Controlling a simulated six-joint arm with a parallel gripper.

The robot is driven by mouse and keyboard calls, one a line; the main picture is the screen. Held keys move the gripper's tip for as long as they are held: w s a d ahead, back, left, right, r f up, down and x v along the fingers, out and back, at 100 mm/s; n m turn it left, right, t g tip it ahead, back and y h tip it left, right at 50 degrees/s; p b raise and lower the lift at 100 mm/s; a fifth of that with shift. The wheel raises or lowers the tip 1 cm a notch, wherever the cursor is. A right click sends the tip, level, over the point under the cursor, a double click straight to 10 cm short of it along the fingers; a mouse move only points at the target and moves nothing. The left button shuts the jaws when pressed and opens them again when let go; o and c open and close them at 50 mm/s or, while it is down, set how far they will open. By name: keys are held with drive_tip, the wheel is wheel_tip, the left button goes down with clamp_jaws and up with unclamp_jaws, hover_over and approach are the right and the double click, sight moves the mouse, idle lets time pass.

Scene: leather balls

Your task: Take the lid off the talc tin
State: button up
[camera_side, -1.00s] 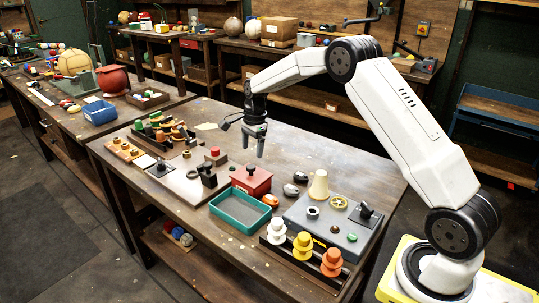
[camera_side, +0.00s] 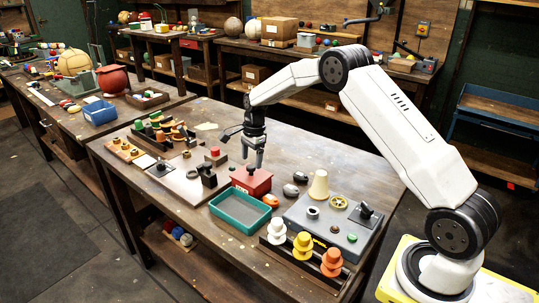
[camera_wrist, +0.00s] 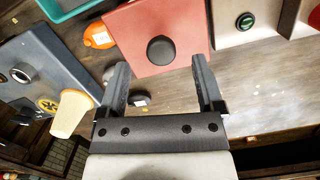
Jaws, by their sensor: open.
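The talc tin appears to be the red box (camera_side: 252,183) on the wooden table, behind the green tray. A dark round knob stands on its top, and the lid looks to be on. In the wrist view the red top (camera_wrist: 183,22) and the black knob (camera_wrist: 161,50) lie beyond the fingers. My gripper (camera_side: 253,158) is just above the tin's back edge in the side view, pointing down. In the wrist view my gripper (camera_wrist: 159,66) is open, its fingertips either side of the knob's line, with nothing between them. The tin's far side is hidden.
A green tray (camera_side: 226,221) stands in front of the tin. An orange rounded object (camera_side: 270,200) lies beside it. A board (camera_side: 161,180) with fittings is to the left. Bare table lies behind.

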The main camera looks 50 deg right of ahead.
sight(251, 166)
drive_tip(key=shift+w+a+f, duration=0.1)
drive_tip(key=shift+a+f, duration=0.05)
drive_tip(key=shift+f, duration=1.85)
drive_tip(key=shift+c, duration=0.2)
clamp_jaws()
drive_tip(key=shift+r, duration=0.2)
